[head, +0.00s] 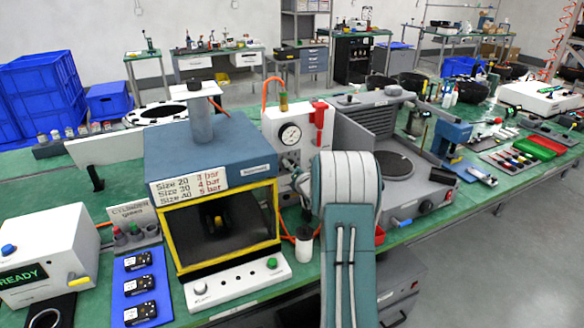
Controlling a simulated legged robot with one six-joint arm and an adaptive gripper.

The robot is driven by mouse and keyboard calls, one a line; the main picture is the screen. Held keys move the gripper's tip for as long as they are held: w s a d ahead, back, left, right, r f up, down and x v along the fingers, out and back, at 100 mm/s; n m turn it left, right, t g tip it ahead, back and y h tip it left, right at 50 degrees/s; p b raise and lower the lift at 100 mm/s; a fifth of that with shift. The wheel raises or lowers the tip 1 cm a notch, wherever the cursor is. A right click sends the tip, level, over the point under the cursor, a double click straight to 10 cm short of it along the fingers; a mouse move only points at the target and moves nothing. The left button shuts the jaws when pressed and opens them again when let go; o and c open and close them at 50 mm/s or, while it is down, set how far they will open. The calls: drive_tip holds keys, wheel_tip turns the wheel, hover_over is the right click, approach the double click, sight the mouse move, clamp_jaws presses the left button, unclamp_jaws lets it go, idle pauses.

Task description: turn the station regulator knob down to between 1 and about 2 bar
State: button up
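The pressure gauge (289,135) has a round white dial on a pale upright panel (269,122), right of the blue press station. Its needle is too small to read. Small grey fittings (291,160) show just below the dial; I cannot make out which is the regulator knob, and my arm hides part of this area. A red lever-like part (320,122) stands at the panel's right side. My arm rises from the bottom centre in front of the panel's lower right. My gripper is hidden behind it, so its distance from the knob cannot be told.
The blue press station (213,143) with a yellow-framed opening stands left of the panel. A grey machine (395,162) with a round dark plate is on the right. A white cylinder (304,244) and orange hoses are close to my arm. The green bench (455,205) is crowded.

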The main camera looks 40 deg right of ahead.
drive_tip(key=c, duration=0.5)
drive_tip(key=shift+o, duration=0.2)
drive_tip(key=shift+n, duration=0.4)
drive_tip(key=shift+a+f+n, duration=0.1)
drive_tip(key=shift+n, duration=4.15)
drive_tip(key=shift+a+n, duration=0.1)
drive_tip(key=shift+n, duration=4.15)
drive_tip(key=o, duration=1.1)
drive_tip(key=shift+w, duration=0.1)
